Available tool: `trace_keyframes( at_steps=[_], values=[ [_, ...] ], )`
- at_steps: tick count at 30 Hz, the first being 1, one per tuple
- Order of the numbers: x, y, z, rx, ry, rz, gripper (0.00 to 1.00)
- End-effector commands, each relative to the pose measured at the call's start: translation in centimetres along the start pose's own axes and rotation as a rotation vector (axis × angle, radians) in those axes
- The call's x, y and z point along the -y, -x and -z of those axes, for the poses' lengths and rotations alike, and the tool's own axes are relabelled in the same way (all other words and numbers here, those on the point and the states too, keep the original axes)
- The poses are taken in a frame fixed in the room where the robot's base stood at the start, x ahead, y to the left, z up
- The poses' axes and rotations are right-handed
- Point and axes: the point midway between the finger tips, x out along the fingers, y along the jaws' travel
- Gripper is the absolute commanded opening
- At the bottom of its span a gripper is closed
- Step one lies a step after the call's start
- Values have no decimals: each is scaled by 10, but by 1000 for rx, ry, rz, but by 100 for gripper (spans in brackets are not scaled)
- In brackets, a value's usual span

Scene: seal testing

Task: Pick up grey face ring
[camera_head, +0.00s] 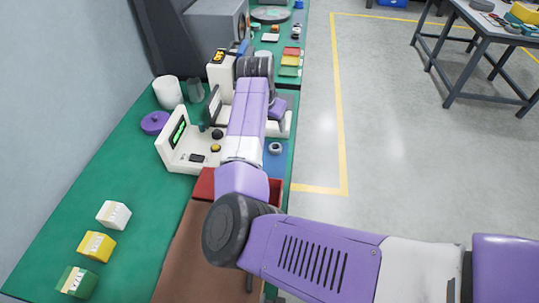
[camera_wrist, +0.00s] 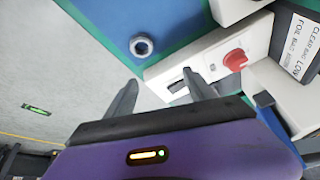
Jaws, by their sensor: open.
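The grey face ring (camera_wrist: 141,46) lies flat on a blue surface in the wrist view, its dark centre hole facing up. In the head view the ring (camera_head: 275,148) is a small grey disc just right of my arm, near the right edge of the bench. My gripper (camera_wrist: 159,86) is open in the wrist view, with its two dark fingers apart and nothing between them. The ring shows beyond the fingertips, clear of both fingers. In the head view my own arm hides most of the gripper.
A white device with a red knob (camera_wrist: 236,59) stands close to the right fingertip. A white machine with a green display (camera_head: 179,133) stands left of my arm. A red bin (camera_head: 205,186) lies under the arm. Several small boxes stand at the bench's left front.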

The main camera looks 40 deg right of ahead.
Motion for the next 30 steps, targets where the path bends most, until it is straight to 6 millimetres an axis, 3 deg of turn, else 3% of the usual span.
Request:
trace_keyframes(
  at_steps=[3, 8, 17, 24, 30],
  values=[
    [-11, -1, -17, 63, -13, -55, 63],
    [-17, -4, -26, 98, -34, -77, 63],
    [-19, -32, -30, 96, -36, -76, 63],
    [-24, -65, -38, 96, -36, -75, 63],
    [-25, -77, -38, 94, -37, -74, 63]
  ],
)
